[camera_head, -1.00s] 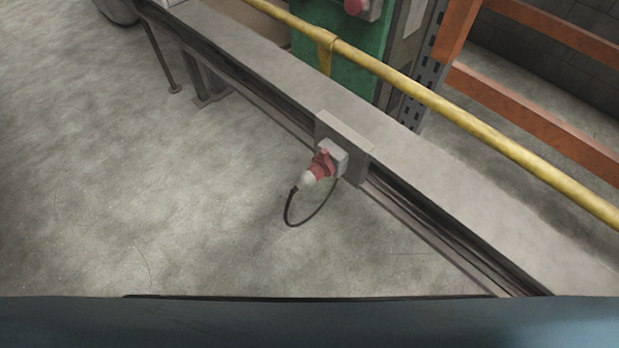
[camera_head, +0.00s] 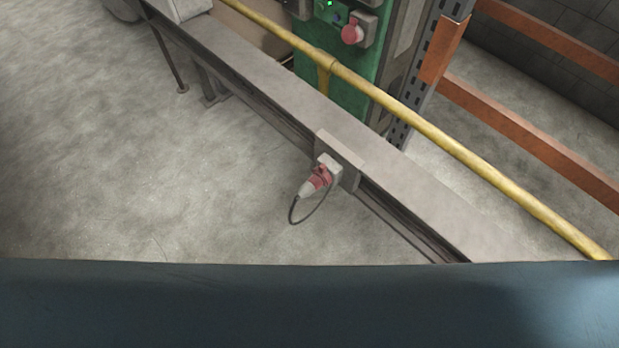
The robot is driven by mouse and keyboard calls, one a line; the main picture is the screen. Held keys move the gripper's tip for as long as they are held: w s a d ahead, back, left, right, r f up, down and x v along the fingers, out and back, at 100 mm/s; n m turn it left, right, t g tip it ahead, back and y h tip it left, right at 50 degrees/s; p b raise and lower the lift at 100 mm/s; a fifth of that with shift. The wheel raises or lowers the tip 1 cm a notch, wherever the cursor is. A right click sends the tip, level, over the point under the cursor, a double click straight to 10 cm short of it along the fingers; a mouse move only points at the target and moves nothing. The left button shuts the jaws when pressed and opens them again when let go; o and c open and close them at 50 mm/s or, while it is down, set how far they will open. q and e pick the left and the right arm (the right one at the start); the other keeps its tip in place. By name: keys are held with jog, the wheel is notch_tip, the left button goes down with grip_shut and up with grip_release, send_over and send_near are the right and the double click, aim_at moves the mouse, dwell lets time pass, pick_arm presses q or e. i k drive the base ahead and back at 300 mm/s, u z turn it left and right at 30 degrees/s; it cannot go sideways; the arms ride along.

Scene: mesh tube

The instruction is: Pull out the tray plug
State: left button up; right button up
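The plug (camera_head: 309,187), with a pale body and a red collar, sits in a light grey socket box (camera_head: 329,165) on the side of a long grey cable tray (camera_head: 262,97). It points down and to the left. A black cable (camera_head: 313,218) loops from the plug's back end and curves up towards the box. The plug's pins are hidden. Neither of my grippers is in view.
A yellow rail (camera_head: 430,117) runs behind the tray. A green cabinet (camera_head: 345,72) with a red button (camera_head: 352,32) stands beyond it, beside orange rack beams (camera_head: 530,138).

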aim_at(312, 184)
jog(key=u, duration=1.95)
jog(key=i, duration=1.75)
jog(key=z, duration=4.05)
